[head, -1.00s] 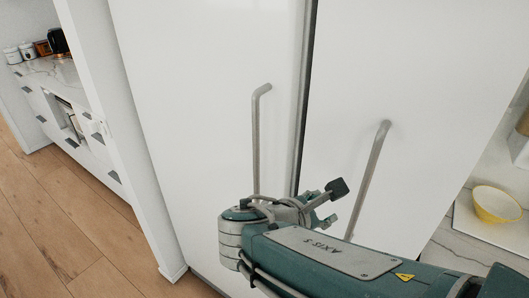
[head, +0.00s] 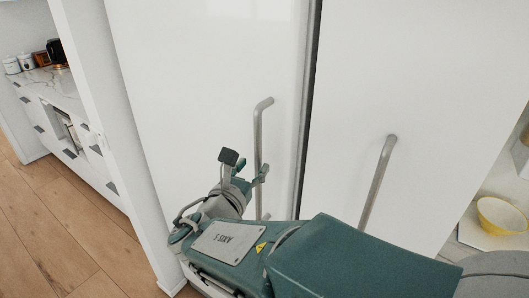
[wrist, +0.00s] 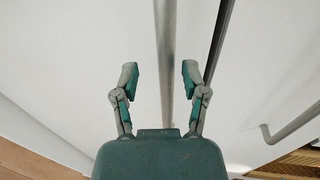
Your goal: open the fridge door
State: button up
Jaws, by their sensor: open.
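The fridge has two white doors, left (head: 200,60) and right (head: 410,70), both shut, with a dark seam (head: 311,90) between them. The left door's grey bar handle (head: 257,130) is upright near the seam. The right door's handle (head: 378,180) slants across its own door. My gripper (head: 246,165) is open in front of the left door, at the lower part of its handle. In the wrist view, the bar (wrist: 165,45) runs in the gap between my open fingers (wrist: 160,74), apart from both. I cannot tell how deep it sits between them.
A white side panel (head: 105,120) stands left of the fridge, with a drawer counter (head: 70,120) beyond it. A yellow bowl (head: 502,217) sits on the counter at the right. Wooden floor (head: 60,225) is clear at the lower left.

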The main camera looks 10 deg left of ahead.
jog(key=shift+w+d, duration=0.3)
jog(key=shift+w, duration=0.2)
jog(key=shift+w+d, duration=0.25)
jog(key=shift+w, duration=0.2)
jog(key=shift+a, duration=0.2)
jog(key=c, duration=0.8)
jog(key=shift+d, duration=0.1)
jog(key=shift+s+r, duration=0.1)
jog(key=shift+s, duration=0.05)
